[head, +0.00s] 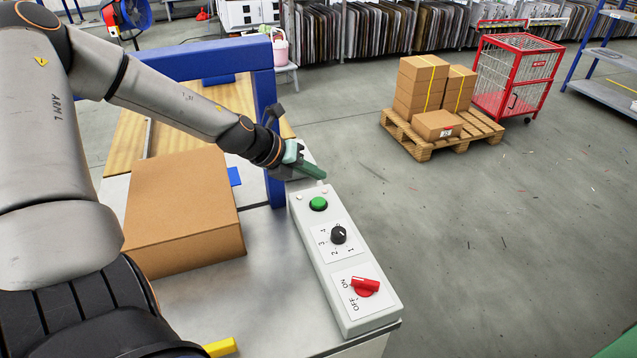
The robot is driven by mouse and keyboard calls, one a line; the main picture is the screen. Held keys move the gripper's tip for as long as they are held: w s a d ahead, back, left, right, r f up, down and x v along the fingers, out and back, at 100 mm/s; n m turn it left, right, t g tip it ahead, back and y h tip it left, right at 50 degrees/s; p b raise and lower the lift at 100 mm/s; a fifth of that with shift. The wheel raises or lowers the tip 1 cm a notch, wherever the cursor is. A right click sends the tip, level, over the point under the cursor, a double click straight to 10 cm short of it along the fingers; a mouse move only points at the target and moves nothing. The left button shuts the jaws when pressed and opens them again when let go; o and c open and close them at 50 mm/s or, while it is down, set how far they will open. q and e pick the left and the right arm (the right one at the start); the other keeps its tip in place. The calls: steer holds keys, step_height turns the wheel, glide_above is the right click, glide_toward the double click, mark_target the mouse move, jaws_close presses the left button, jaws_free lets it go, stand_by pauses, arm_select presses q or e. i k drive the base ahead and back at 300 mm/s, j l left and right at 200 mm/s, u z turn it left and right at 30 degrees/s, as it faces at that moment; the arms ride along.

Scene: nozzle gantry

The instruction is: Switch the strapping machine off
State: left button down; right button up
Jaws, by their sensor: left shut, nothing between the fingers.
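The strapping machine has a blue arch (262,90) over a metal table top (265,290). A light grey control box (306,238) runs along the table's right edge. On it are a green button (318,203), a black dial (338,235) with numbers round it, and a red rotary switch (366,286). The switch has ON and OFF labels at its left; its handle's left end lies close to ON. My left gripper (318,171) is shut and empty just beyond the box's far end, near the green button and away from the red switch. My right gripper is out of view.
A cardboard box (183,207) lies on the table, left of the control box. A pallet (422,148) with stacked cartons and a red cage trolley (517,75) stand further back. The floor right of the machine is mostly clear.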

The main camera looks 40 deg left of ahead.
mark_target(364, 288)
steer(key=k+j, duration=0.45)
steer(key=k, duration=0.15)
steer(key=k+j, duration=0.45)
steer(key=k, duration=0.15)
steer(key=k+j, duration=0.5)
steer(key=k, duration=0.1)
